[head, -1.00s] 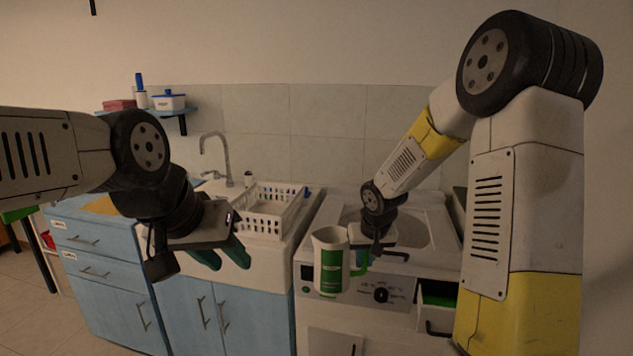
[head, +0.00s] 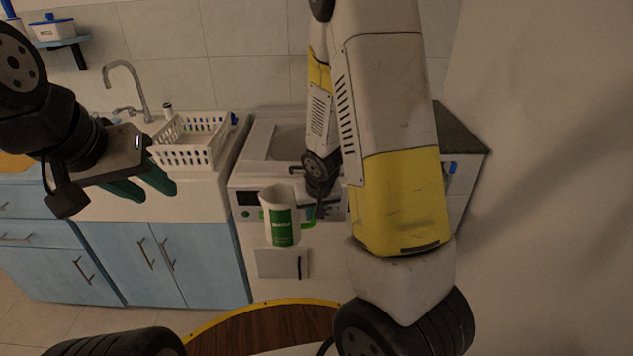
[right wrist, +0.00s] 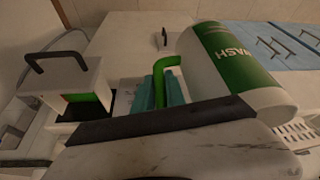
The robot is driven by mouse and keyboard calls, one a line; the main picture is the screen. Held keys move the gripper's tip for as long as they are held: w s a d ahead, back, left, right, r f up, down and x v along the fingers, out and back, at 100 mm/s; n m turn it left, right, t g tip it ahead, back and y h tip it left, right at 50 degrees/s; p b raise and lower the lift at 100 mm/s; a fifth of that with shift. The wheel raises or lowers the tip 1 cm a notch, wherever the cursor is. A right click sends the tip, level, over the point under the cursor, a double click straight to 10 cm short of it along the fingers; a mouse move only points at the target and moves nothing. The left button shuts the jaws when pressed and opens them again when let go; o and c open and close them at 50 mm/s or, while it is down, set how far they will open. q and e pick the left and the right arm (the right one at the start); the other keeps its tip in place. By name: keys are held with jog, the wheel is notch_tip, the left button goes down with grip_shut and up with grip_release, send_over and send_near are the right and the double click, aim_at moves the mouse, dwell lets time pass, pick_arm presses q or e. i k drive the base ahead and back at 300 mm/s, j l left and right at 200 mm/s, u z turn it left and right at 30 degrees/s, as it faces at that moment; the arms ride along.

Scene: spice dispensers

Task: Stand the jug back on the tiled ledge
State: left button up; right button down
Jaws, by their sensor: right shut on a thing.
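The jug (head: 281,218) is white with a green label and a green handle. It hangs roughly upright, tilted slightly, in front of the white washing machine (head: 275,264). My right gripper (head: 314,208) is shut on its handle; the right wrist view shows the teal fingers on either side of the green handle (right wrist: 159,82), with the jug (right wrist: 232,75) beside them. My left gripper (head: 145,185) is empty, its teal fingers apart, in front of the sink cabinet. I cannot tell which surface is the tiled ledge; a dark top (head: 462,139) shows behind my right arm.
A white basket (head: 190,140) stands by the sink, near the tap (head: 135,90). Blue cabinets (head: 146,262) are below. A blue shelf (head: 62,41) is on the tiled wall. A round wooden top with a yellow rim (head: 262,325) is at the bottom.

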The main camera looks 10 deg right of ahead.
aim_at(442, 125)
jog(key=j+z, duration=0.2)
jog(key=j, duration=0.75)
jog(key=z, duration=1.25)
jog(key=i+l+z, duration=0.25)
jog(key=i+l, duration=0.3)
jog(key=i+l+u, duration=0.2)
jog(key=i+l, duration=0.2)
jog(key=l, duration=0.1)
